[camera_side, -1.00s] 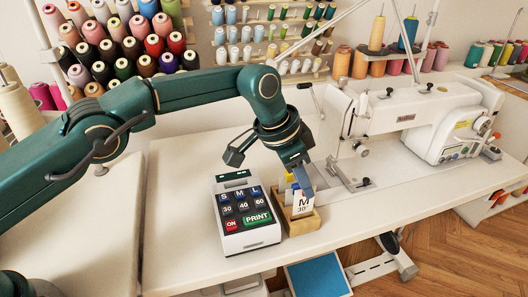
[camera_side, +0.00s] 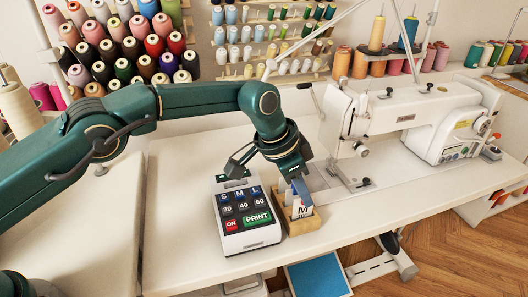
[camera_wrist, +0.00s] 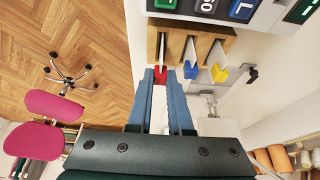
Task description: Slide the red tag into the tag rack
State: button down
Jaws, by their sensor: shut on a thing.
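The wooden tag rack (camera_side: 301,226) stands on the white table just right of the label keypad, and its slots show in the wrist view (camera_wrist: 215,32). My gripper (camera_side: 300,187) is above the rack, pointing down, shut on the red tag. The tag's red tab (camera_wrist: 160,76) shows between my fingertips in the wrist view. In the side view its white face with an "M" (camera_side: 302,211) stands upright at the rack's front slot, its lower part hidden by the rack. Tags with a blue tab (camera_wrist: 190,70) and a yellow tab (camera_wrist: 218,73) stand in the neighbouring slots.
The keypad (camera_side: 245,220) stands close on the rack's left. A white sewing machine (camera_side: 405,120) is behind and to the right. The table's front edge runs just in front of the rack.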

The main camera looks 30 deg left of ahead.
jog(key=shift+f, duration=0.45)
jog(key=c, duration=0.8)
grip_release()
jog(key=shift+o, duration=0.2)
jog(key=shift+r, duration=0.1)
jog(key=shift+v, duration=2.45)
